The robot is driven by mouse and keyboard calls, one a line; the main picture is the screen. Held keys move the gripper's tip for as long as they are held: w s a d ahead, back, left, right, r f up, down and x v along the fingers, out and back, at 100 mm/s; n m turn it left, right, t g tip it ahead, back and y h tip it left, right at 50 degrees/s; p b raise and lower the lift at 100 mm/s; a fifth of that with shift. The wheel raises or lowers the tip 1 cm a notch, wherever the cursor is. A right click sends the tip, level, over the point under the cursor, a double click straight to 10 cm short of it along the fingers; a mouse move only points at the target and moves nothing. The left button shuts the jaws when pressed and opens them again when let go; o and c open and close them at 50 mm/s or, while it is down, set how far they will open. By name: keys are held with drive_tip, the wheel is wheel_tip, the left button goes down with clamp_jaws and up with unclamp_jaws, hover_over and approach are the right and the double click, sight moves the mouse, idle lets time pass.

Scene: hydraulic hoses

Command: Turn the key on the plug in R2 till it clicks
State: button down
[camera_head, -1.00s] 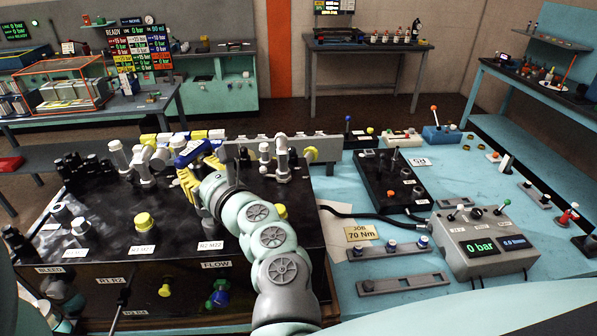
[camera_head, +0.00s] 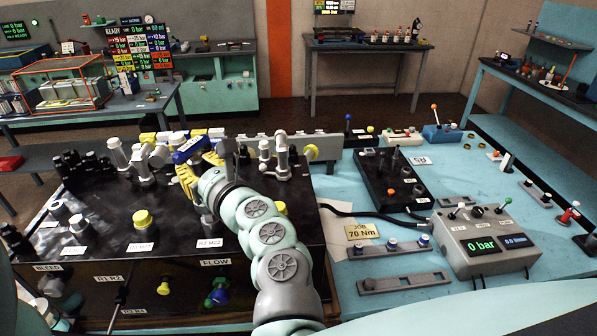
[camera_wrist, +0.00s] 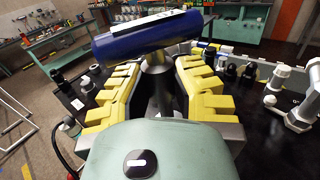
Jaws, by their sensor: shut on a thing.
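A blue bar-shaped handle (camera_wrist: 147,38) with a white label on top crosses a metal stem (camera_wrist: 157,62), like a T-shaped key. In the wrist view my gripper (camera_wrist: 157,80) has its yellow stepped fingers on both sides of the stem, just under the bar. In the head view the blue handle (camera_head: 191,149) shows at the tip of my gripper (camera_head: 188,172), over the back of the black block. The label that seems to read R2 M22 (camera_head: 209,243) lies at the block's front. The stem's lower end and any plug under it are hidden by my gripper.
A grey control box (camera_head: 485,240) reading 0 bar stands on the blue bench (camera_head: 350,285) to the right.

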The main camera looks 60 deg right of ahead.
drive_tip(key=shift+s+f+b, duration=0.1)
drive_tip(key=shift+f+b, duration=1.45)
drive_tip(key=shift+b, duration=0.55)
drive_tip(key=c, duration=0.9)
unclamp_jaws()
drive_tip(key=v, duration=1.2)
